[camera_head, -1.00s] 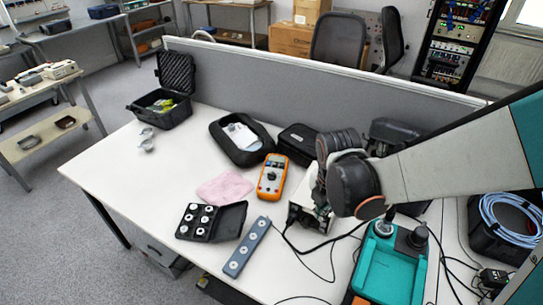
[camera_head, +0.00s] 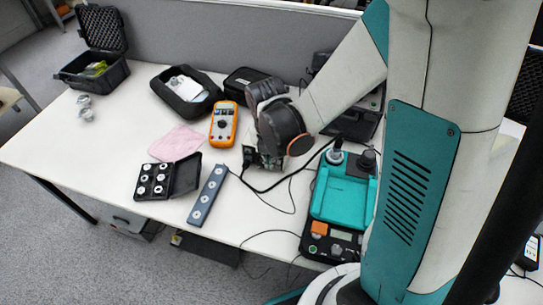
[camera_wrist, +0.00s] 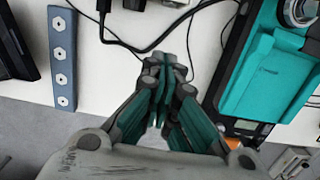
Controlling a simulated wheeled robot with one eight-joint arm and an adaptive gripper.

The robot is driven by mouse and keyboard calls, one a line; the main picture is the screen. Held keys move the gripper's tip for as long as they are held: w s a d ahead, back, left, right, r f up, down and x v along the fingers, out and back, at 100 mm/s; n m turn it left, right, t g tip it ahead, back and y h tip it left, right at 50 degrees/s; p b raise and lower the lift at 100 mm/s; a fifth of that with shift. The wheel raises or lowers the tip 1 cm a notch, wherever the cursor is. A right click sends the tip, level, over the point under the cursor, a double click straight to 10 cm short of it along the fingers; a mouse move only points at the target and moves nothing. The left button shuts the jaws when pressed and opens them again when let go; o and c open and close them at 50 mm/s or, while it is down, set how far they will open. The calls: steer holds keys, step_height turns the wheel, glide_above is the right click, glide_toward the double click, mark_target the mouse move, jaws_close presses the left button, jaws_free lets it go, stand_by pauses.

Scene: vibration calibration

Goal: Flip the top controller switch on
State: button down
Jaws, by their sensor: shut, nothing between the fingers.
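A small box with a dark front and cables at its lower edge, seemingly the controller (camera_head: 248,155), stands on the white table right of the orange multimeter. My wrist covers most of it in the head view, and I cannot make out its switches. In the wrist view only cables and plugs show at the top edge, near where the box stands. My gripper (camera_wrist: 166,62) is shut and empty, with its teal-sided fingers together above the white table. In the head view its fingers are mostly hidden behind my wrist, close to the box. I cannot tell whether they touch it.
Left of the box are the orange multimeter (camera_head: 224,124), a pink cloth (camera_head: 177,142), a blue-grey bar with discs (camera_head: 207,195) and an open black case (camera_head: 186,174). A teal tray unit (camera_head: 345,192) stands to the right. Black cables (camera_head: 285,185) cross the table between.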

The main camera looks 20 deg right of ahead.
steer(key=w+d+f+b, duration=0.3)
steer(key=w+f, duration=0.1)
steer(key=f, duration=0.3)
steer(key=shift+f+b, duration=0.2)
steer(key=shift+b, duration=0.1)
